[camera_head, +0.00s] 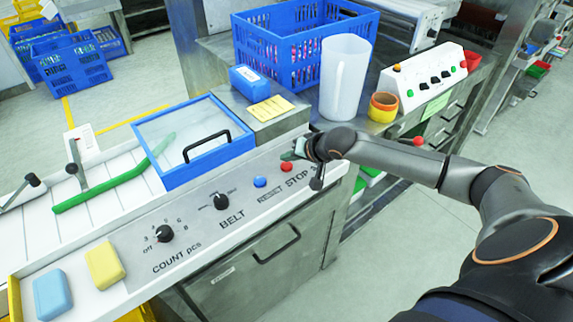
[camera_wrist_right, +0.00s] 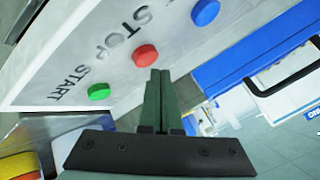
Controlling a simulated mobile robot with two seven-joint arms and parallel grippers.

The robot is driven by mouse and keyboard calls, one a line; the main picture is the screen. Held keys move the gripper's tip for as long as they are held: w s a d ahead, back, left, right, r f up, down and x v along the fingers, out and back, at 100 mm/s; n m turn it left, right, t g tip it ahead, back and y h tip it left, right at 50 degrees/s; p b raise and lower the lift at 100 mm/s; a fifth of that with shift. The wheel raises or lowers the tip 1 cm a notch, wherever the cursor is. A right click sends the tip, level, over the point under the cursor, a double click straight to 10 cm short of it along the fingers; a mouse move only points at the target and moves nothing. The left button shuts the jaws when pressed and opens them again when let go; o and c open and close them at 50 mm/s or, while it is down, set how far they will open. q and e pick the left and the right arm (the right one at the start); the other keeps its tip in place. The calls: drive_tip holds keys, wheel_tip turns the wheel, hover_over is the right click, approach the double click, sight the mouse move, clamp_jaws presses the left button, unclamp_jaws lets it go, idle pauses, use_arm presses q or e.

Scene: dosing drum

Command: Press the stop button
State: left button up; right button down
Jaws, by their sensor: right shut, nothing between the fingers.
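The red button (camera_head: 286,167) by the word STOP is on the sloped panel, to the right of the blue RESET button (camera_head: 260,182). In the wrist view the red stop button (camera_wrist_right: 145,55) sits between the blue button (camera_wrist_right: 205,12) and the green START button (camera_wrist_right: 99,91). My right gripper (camera_head: 289,154) is shut and empty, just above the stop button in the head view. In the wrist view its dark green fingertips (camera_wrist_right: 160,75) are close to the button's lower right edge. I cannot tell whether they touch it. My left gripper is not in view.
A blue-framed clear lid (camera_head: 185,187) with a black handle is left of the gripper. Black knobs (camera_head: 164,233) are on the panel.

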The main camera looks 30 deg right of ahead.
drive_tip(key=shift+f, duration=0.15)
idle(0.4)
drive_tip(key=shift+f, duration=0.3)
drive_tip(key=shift+f, duration=0.55)
idle(0.8)
drive_tip(key=shift+r+p, duration=0.95)
drive_tip(key=shift+p, duration=0.4)
